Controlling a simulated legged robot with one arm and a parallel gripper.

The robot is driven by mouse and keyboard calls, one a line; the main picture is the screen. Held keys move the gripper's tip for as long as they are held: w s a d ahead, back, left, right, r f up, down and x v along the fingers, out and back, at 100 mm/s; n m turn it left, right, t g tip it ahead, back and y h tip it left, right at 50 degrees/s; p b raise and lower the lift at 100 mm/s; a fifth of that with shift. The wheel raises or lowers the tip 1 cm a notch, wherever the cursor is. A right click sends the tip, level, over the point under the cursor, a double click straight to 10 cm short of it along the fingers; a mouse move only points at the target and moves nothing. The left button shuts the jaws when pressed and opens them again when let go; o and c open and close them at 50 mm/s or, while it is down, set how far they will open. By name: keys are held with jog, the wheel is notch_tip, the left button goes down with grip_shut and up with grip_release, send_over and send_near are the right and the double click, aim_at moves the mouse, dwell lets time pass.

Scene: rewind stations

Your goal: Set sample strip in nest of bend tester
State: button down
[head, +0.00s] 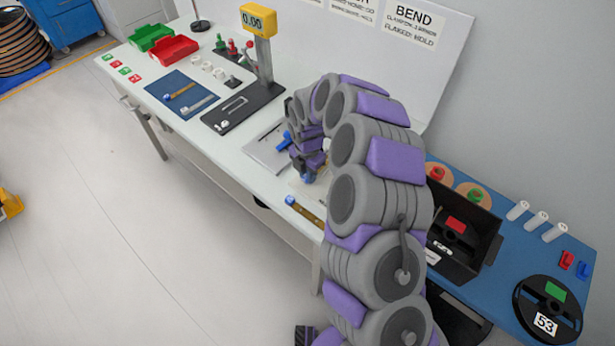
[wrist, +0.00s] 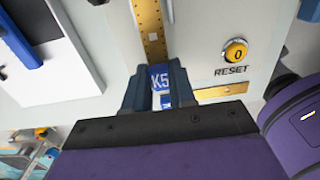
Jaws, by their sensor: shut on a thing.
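In the wrist view my gripper (wrist: 160,92) is shut on the sample strip (wrist: 150,35), a brass strip with small dark marks along it. Its blue label reading K5 sits between the fingers, and the strip runs up out of the picture. Behind it is a pale panel (wrist: 205,50) with a yellow RESET button (wrist: 236,50) and a brass bar (wrist: 219,91), apparently the bend tester. I cannot make out the nest. In the head view my gripper (head: 308,174) is low over the bench, partly hidden by my arm.
A brown strip with a blue end (head: 305,211) shows near the bench's front edge. A blue mat (head: 160,82) with strips, a black fixture (head: 245,108) and red and green trays (head: 172,49) stand farther along. A blue table (head: 510,275) with a black box is at right.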

jog(key=shift+d+f, duration=0.15)
jog(key=shift+f, duration=0.7)
jog(key=shift+r, duration=0.1)
jog(key=shift+d, duration=0.1)
jog(key=c, duration=0.9)
grip_release()
jog(key=shift+c, duration=0.2)
